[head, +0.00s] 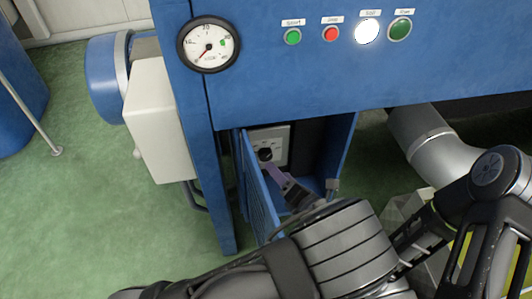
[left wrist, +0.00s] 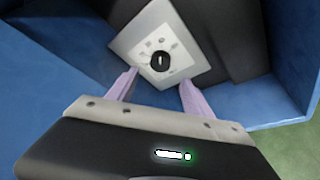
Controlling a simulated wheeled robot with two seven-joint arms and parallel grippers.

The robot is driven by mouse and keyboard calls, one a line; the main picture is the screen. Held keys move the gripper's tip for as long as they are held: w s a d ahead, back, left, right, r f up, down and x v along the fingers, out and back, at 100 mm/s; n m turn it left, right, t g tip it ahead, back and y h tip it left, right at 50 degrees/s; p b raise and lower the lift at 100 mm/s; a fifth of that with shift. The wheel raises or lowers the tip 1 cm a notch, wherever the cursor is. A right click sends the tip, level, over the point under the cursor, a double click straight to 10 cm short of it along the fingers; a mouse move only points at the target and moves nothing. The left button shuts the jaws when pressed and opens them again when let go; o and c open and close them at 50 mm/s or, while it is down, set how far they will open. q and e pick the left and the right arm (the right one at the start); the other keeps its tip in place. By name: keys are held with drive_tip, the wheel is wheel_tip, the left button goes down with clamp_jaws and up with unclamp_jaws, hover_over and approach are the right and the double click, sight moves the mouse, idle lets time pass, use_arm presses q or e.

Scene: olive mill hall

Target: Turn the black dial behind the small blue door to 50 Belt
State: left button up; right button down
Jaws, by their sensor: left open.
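The black dial (head: 265,154) sits on a light grey plate inside the small compartment of the blue machine. In the left wrist view the dial (left wrist: 160,61) is round with a short white mark, and small markings on the plate (left wrist: 143,42) around it are too small to read. The small blue door (head: 258,195) stands open. My left gripper (head: 271,169) reaches into the compartment. In the left wrist view the gripper (left wrist: 158,79) is open, with its pale purple fingers spread either side of the dial and no clear contact. My right gripper cannot be made out.
A pressure gauge (head: 208,44) and a row of buttons and lamps, with a white lamp (head: 367,32) lit, are above the compartment. The compartment's blue side wall (head: 342,150) is close to the left gripper. A grey pipe (head: 430,142) is at right.

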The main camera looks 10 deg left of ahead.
sight(266, 158)
use_arm(q)
drive_tip(key=b+x, duration=0.2)
drive_tip(key=x, duration=0.5)
drive_tip(key=shift+w+a, duration=0.25)
drive_tip(key=shift+w, duration=0.1)
clamp_jaws()
idle(0.5)
